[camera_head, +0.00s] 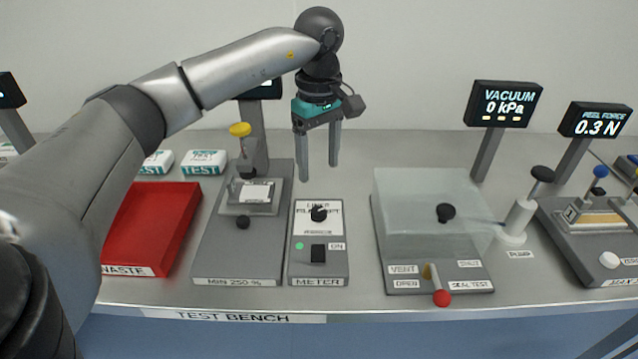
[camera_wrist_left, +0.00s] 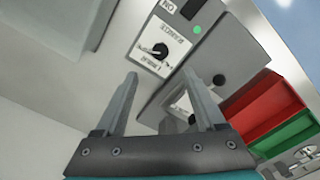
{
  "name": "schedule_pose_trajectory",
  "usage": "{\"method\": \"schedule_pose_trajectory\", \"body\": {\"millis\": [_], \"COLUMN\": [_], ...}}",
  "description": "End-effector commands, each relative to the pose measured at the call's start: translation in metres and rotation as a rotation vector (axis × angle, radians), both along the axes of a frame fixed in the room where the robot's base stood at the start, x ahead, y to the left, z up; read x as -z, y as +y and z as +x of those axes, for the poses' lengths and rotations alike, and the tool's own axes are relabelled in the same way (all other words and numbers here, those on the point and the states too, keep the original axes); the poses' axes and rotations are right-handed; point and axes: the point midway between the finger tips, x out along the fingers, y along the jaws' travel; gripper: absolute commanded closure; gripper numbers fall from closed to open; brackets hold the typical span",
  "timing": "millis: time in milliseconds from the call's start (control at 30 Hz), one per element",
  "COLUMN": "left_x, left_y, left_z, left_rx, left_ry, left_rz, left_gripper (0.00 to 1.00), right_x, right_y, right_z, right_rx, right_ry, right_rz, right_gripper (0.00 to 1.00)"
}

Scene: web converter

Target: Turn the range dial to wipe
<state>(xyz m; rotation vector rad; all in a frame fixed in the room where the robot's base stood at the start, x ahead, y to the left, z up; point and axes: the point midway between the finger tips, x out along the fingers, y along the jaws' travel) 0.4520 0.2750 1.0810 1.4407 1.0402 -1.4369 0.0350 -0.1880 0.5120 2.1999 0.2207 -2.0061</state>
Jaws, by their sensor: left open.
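The range dial (camera_head: 319,213) is a small black knob on a white label plate, on the upper part of the grey METER unit (camera_head: 320,268). Which mark it points to is too small to read. A lit green light and a black switch (camera_head: 318,253) marked ON sit below it. My left gripper (camera_head: 319,175) is open and empty, fingers pointing down, above and behind the dial. In the left wrist view the dial (camera_wrist_left: 160,50) shows beyond the fingertips (camera_wrist_left: 162,78), apart from them. My right gripper is in neither view.
A tester with a yellow knob (camera_head: 240,130) stands left of the meter, beside a red WASTE bin (camera_head: 158,225). A clear-lidded vacuum box (camera_head: 425,205) with a red-knobbed lever (camera_head: 441,298) stands to the right. Display posts stand behind. Bare bench lies between the meter and the vacuum box.

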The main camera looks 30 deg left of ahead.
Motion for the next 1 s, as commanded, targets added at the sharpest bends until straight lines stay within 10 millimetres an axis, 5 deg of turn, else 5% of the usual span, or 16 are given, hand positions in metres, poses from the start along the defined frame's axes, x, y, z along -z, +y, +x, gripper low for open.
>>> {"method": "schedule_pose_trajectory", "body": {"millis": [300,1000], "left_x": [-0.041,-0.042], "left_y": [0.000,0.000], "left_z": [0.000,0.000], "left_rx": [-0.001,0.000], "left_ry": [0.000,0.001], "left_rz": [-0.001,-0.001], "left_gripper": [0.28,0.28], "right_x": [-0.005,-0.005], "right_y": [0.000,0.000], "right_z": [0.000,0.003], "right_rx": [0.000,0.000], "right_ry": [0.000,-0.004], "right_rz": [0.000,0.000], "right_gripper": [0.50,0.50]}}
